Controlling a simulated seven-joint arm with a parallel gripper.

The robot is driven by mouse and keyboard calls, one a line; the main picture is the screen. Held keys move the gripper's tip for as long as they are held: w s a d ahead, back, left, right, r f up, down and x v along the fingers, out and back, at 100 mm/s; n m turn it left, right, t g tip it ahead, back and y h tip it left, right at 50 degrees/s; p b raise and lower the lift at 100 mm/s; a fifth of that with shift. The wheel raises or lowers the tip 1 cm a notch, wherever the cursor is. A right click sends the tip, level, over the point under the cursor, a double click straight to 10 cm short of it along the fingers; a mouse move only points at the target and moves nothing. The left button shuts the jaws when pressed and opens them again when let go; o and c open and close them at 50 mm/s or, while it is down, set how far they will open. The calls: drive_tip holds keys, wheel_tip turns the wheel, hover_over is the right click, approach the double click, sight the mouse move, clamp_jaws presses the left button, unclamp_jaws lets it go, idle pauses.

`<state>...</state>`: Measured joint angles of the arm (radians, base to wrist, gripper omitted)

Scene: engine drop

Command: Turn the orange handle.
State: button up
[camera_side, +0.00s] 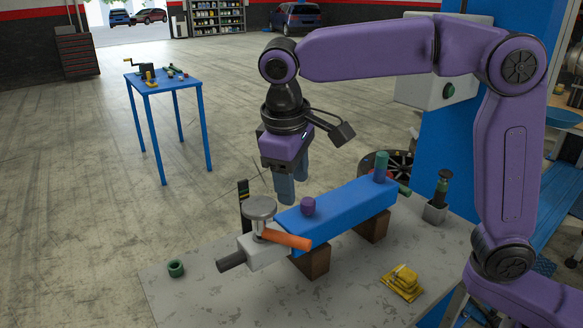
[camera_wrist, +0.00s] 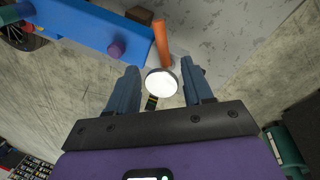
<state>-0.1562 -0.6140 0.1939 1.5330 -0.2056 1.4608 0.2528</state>
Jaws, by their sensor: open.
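The orange handle (camera_side: 287,240) is a short bar near the left end of the blue block, beside a round grey metal disc (camera_side: 259,207) on a post. In the wrist view the orange handle (camera_wrist: 164,45) lies just beyond my fingertips, and the disc (camera_wrist: 161,83) shows bright between the fingers. My gripper (camera_side: 291,196) is open and empty, pointing down. It is above the work, apart from the handle. In the wrist view both fingers (camera_wrist: 159,68) are spread. The blue block (camera_side: 338,209) carries a purple knob (camera_side: 308,206) and a green cylinder (camera_side: 381,167).
The block rests on brown supports (camera_side: 310,262) on a grey table (camera_side: 345,292). A green ring (camera_side: 176,268) and a yellow object (camera_side: 402,281) lie on the table. A green-topped device (camera_side: 437,203) stands at the right. A blue side table (camera_side: 163,80) stands farther back.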

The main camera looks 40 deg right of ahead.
drive_tip(key=shift+v, duration=1.1)
drive_tip(key=shift+s+f, duration=0.1)
drive_tip(key=s+d+f+n, duration=0.2)
drive_tip(key=s+d+f, duration=0.2)
drive_tip(key=s+d, duration=0.2)
drive_tip(key=s+d+f+n+y, duration=0.1)
drive_tip(key=s+d+f, duration=0.4)
drive_tip(key=s, duration=0.5)
drive_tip(key=s+d+f+n+g+y, duration=0.1)
drive_tip(key=s+d+f+n, duration=0.2)
drive_tip(key=s+d+f, duration=0.2)
drive_tip(key=s+d, duration=0.2)
drive_tip(key=s, duration=0.1)
